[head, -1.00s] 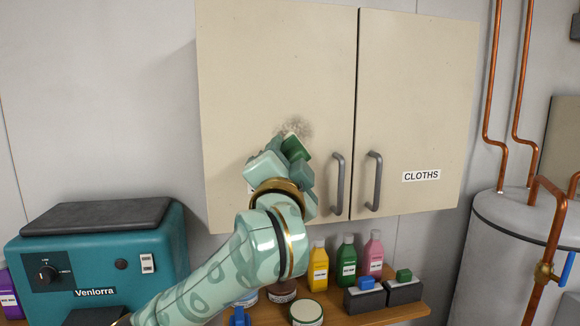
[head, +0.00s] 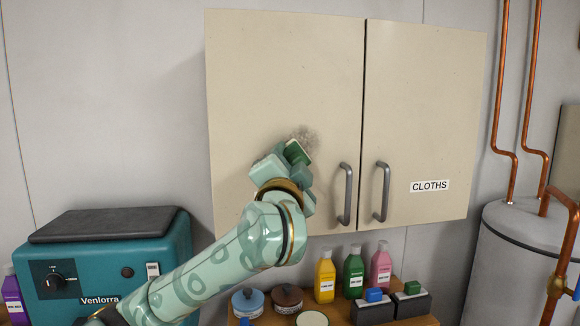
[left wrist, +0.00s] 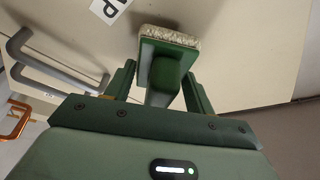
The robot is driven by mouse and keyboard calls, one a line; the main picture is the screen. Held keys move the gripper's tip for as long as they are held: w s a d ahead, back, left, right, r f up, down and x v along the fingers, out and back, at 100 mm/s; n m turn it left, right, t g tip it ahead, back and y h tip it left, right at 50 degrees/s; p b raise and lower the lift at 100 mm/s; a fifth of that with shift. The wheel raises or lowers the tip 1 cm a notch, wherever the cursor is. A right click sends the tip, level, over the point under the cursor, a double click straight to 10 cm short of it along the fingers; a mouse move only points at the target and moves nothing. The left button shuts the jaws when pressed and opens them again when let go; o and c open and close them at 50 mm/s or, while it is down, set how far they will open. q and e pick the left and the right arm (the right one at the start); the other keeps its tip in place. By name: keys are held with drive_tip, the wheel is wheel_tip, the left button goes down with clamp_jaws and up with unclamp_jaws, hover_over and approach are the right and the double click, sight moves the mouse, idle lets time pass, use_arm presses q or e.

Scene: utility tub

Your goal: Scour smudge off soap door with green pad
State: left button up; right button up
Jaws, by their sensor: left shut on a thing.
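The soap door (head: 280,70) is the left, cream cabinet door, shut, with a grey handle (head: 345,195). A grey-brown smudge (head: 307,134) shows on its lower middle, partly hidden by the pad and gripper. My left gripper (head: 292,162) is shut on the green pad (head: 297,152) at the smudge's lower left edge. In the left wrist view the green pad (left wrist: 160,67) sits between the fingers, its pale rough face toward the door. I cannot tell whether it touches. A label ending in "P" (left wrist: 108,8) shows there. My right gripper is not in view.
The right door is labelled CLOTHS (head: 430,186). Below, a wooden shelf (head: 412,316) holds yellow, green and pink bottles (head: 353,274), tins, and dark blocks with blue and green tops. A teal Venlorra machine (head: 100,262) stands left; copper pipes (head: 505,90) and a tank (head: 510,270) stand right.

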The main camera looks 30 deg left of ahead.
use_arm(q)
drive_tip(key=shift+w+a, duration=0.2)
drive_tip(key=shift+w, duration=0.05)
drive_tip(key=shift+w+a+b, duration=0.4)
drive_tip(key=shift+w+b, duration=0.05)
drive_tip(key=shift+w, duration=0.1)
idle(0.4)
